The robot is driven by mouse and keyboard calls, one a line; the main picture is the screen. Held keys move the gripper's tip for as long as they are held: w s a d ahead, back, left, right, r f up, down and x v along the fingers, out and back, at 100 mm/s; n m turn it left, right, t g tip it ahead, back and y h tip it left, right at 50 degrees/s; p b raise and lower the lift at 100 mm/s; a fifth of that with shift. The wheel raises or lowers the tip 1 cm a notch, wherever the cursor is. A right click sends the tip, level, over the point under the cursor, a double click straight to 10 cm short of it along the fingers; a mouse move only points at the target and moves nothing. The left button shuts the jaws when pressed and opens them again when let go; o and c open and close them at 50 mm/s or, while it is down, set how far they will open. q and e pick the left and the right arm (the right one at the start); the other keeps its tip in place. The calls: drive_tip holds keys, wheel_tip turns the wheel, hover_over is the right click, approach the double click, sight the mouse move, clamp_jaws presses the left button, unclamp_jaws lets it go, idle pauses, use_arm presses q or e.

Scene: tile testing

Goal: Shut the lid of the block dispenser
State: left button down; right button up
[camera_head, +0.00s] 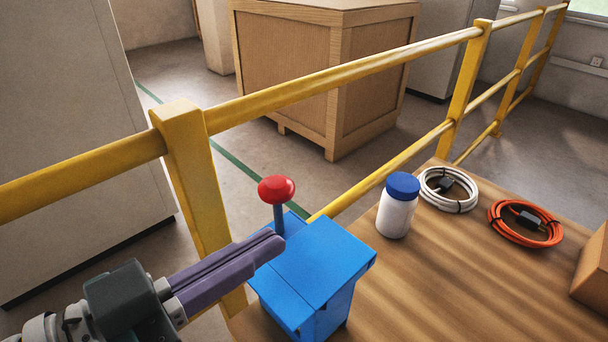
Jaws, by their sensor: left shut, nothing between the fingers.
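The block dispenser (322,312) is a blue box at the near left corner of the wooden table. Its flat blue top (318,262) overhangs the body toward the right. A red knob (277,189) on a short grey-blue stem stands up at its back left. I cannot tell for sure how far the lid is open, and no blocks show. My left gripper (273,243) has purple fingers, shut and empty. It reaches in from the lower left, and its tips overlap the dispenser's left side just below the stem; contact is unclear. My right gripper is out of view.
A white bottle with a blue cap (397,206), a white cable coil (448,190) and an orange cable coil (525,223) are on the table (440,285). A cardboard box (592,270) is at the right edge. A yellow railing (345,73) runs behind. The table's front middle is clear.

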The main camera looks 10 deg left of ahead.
use_arm(q)
wheel_tip(320, 180, down, 6)
drive_tip(key=s+t+h+b, duration=0.1)
drive_tip(key=t+h+b, duration=0.1)
drive_tip(key=b, duration=0.7)
drive_tip(key=shift+s+a+f+t+b, duration=0.2)
drive_tip(key=shift+a+t+b, duration=0.1)
drive_tip(key=shift+a+t, duration=0.15)
